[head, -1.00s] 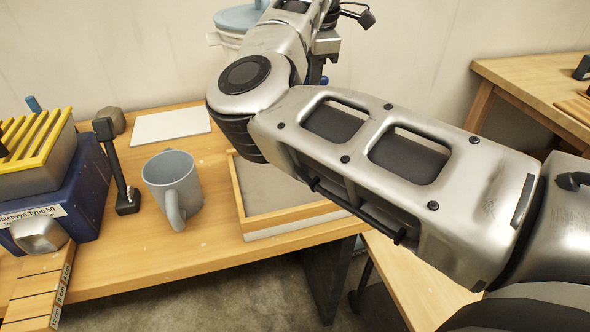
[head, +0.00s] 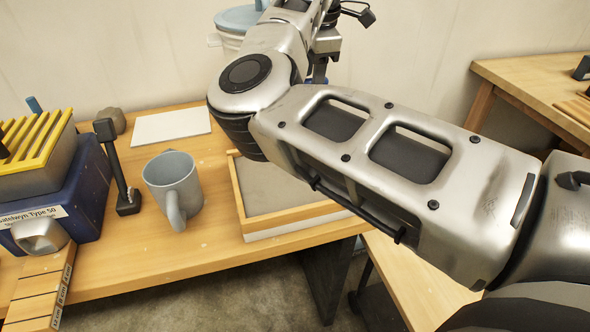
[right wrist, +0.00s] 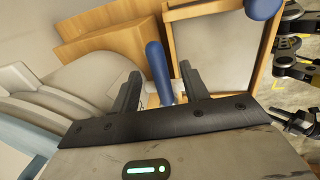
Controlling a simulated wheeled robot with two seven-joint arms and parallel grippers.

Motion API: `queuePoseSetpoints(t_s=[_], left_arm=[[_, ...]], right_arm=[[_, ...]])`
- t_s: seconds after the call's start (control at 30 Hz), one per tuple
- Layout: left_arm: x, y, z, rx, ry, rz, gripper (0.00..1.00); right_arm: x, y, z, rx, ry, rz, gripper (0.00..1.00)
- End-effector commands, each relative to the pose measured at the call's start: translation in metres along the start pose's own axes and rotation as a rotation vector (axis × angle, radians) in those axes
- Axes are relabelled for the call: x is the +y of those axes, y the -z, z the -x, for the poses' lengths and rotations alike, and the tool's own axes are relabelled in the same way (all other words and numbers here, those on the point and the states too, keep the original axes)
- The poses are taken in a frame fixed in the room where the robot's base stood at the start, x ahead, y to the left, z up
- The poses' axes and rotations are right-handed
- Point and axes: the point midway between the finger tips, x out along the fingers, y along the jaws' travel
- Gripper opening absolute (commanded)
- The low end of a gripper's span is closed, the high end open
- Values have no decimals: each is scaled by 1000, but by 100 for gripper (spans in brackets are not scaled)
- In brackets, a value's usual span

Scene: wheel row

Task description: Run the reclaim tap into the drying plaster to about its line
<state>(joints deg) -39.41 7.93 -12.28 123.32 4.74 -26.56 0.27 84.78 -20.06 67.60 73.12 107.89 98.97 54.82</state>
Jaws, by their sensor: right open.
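The white reclaim bucket (head: 229,43) with its blue lid (head: 240,17) stands at the back, partly behind my right arm. In the right wrist view its pale side (right wrist: 60,88) fills the left. My right gripper (right wrist: 159,72) is open, with a blue tap lever (right wrist: 157,62) upright between its fingers. I cannot tell whether a finger touches it. A pale spout piece shows just behind the lever. The wood-framed tray of grey plaster (head: 285,217) lies below my arm, and also shows in the right wrist view (right wrist: 220,50). I see no line or flow. My left gripper is out of view.
A grey-blue mug (head: 172,185) stands left of the tray. Further left are a black stand (head: 120,170) and a blue machine with yellow slats (head: 70,190). A white board (head: 170,126) lies behind the mug. Another wooden table (head: 525,85) is at right.

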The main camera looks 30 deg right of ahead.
Motion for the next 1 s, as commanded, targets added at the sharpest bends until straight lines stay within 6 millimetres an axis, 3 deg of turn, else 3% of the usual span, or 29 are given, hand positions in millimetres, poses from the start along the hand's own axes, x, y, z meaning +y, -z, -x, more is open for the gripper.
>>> queuePoseSetpoints(t_s=[0.7, 1.0], left_arm=[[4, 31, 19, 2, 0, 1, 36], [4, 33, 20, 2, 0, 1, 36]], right_arm=[[1, 0, 60, 1, -1, 0, 45], [0, 0, 65, 0, 0, 0, 45]])
